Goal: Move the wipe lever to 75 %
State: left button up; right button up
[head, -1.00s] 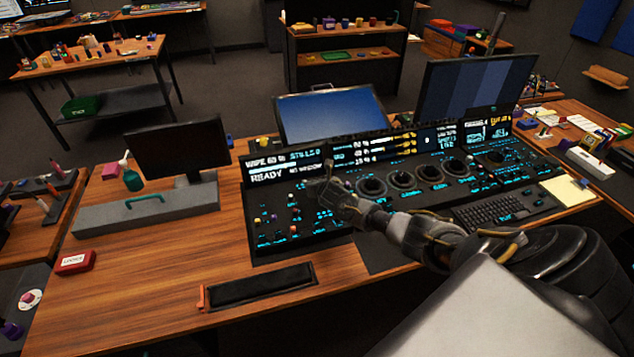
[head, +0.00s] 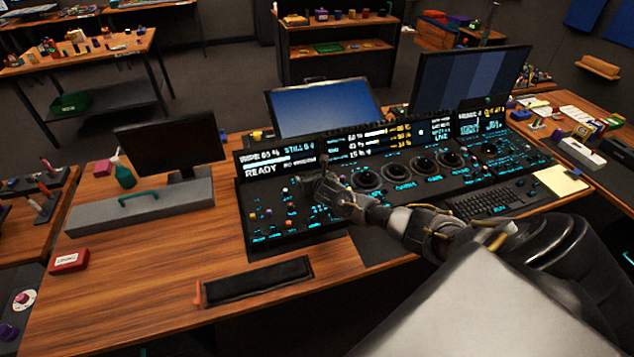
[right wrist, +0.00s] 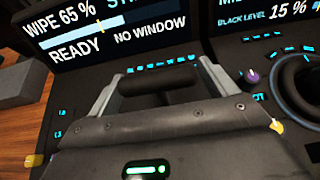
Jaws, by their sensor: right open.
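The wipe lever's dark bar handle (right wrist: 158,92) lies crosswise between the two fingers of my right gripper (right wrist: 160,88) in the right wrist view. The fingers are open, one at each end of the bar. Whether they touch it I cannot tell. In the head view my right gripper (head: 325,187) is over the left part of the console, and it hides the lever there. The wipe display (right wrist: 95,28) reads WIPE 65 %, READY and NO WINDOW. My left gripper is not in view.
The black console (head: 400,180) has several round trackballs right of my gripper and small lit keys around it. A keyboard (head: 492,199) lies in front. A grey box with a teal handle (head: 140,205) stands left.

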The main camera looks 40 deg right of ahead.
jog(key=v, duration=0.9)
jog(key=shift+s+b, duration=0.2)
jog(key=shift+b, duration=0.1)
